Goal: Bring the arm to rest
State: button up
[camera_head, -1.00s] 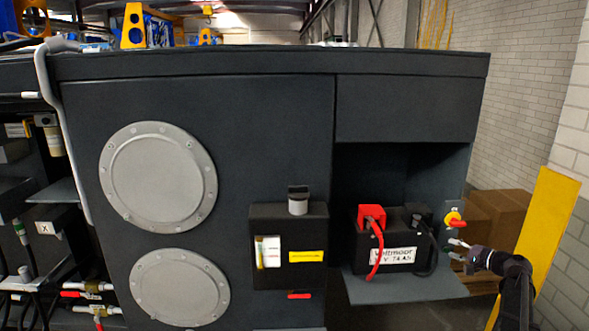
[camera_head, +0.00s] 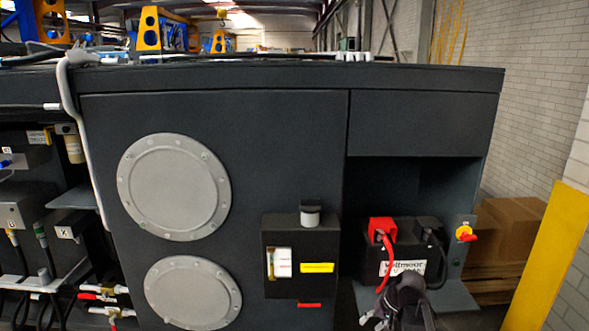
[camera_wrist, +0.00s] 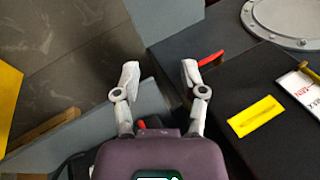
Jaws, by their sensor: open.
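My gripper (camera_wrist: 160,72) is open, with two pale fingers spread apart and nothing between them in the wrist view. In the head view, my gripper (camera_head: 371,319) is low at the bottom edge, in front of the battery shelf. My dark wrist covers the lower part of the battery (camera_head: 402,252) and its label. The battery has a red terminal cover (camera_head: 381,229) and a red cable. A yellow and red rotary switch (camera_head: 466,234) is on the panel right of the battery, apart from my gripper.
A black box (camera_head: 290,284) with a yellow label juts from the chassis left of the shelf; it also shows in the wrist view (camera_wrist: 270,85). Two round grey covers (camera_head: 174,187) are further left. A yellow post (camera_head: 548,262) and cardboard boxes (camera_head: 506,222) stand at right.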

jog(key=s+a+n+g+h+p, duration=0.1)
jog(key=s+a+h, duration=0.3)
jog(key=s, duration=0.5)
jog(key=shift+s+a+n+g, duration=0.35)
jog(key=shift+a+n+g, duration=0.2)
jog(key=shift+n, duration=0.35)
jog(key=shift+r, duration=0.1)
